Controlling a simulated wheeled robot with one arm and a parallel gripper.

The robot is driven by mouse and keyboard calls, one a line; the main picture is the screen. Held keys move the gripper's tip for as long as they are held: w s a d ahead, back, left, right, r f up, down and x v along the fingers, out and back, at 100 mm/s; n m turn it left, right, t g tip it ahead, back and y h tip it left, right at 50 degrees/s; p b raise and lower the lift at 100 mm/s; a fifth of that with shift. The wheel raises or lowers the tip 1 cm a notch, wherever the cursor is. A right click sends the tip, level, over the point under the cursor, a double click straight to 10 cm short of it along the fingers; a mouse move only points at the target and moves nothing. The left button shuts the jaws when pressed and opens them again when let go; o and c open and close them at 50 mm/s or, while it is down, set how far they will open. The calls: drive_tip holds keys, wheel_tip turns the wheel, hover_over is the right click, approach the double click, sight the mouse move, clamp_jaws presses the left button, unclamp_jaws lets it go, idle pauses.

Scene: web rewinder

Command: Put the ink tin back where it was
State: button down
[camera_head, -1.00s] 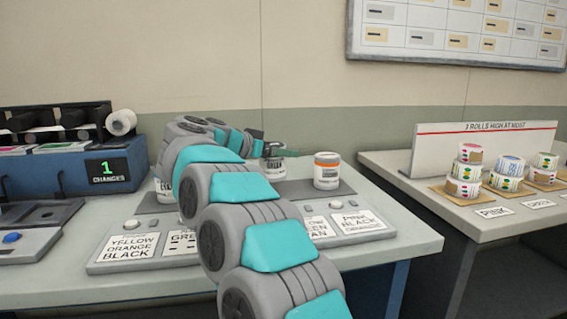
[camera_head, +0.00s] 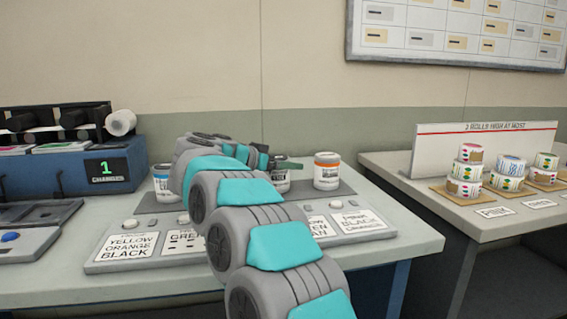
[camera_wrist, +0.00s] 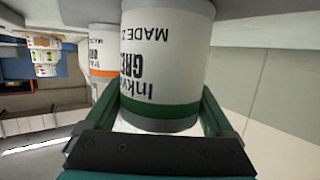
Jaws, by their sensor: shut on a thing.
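The ink tin in my gripper is white with a green band and the letters "GRE", and it fills the middle of the wrist view (camera_wrist: 165,60). My gripper (camera_wrist: 172,112) is shut on it, one finger on each side near the band. In the head view my gripper (camera_head: 285,165) is at the tin's upper part, behind my arm. The tin (camera_head: 281,182) is partly hidden there, left of an orange-banded tin (camera_head: 327,171). I cannot tell whether its base touches the dark pad (camera_head: 346,189).
Another tin (camera_head: 162,185) stands at the left, partly behind my arm. Label cards (camera_head: 128,246) lie along the front of the bench. The orange tin (camera_wrist: 103,52) is close beside the held tin in the wrist view. Label rolls (camera_head: 468,170) stand on the right table.

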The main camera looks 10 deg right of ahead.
unclamp_jaws()
drive_tip(key=v, duration=1.2)
drive_tip(key=shift+r+p, duration=0.2)
drive_tip(key=shift+p, duration=0.1)
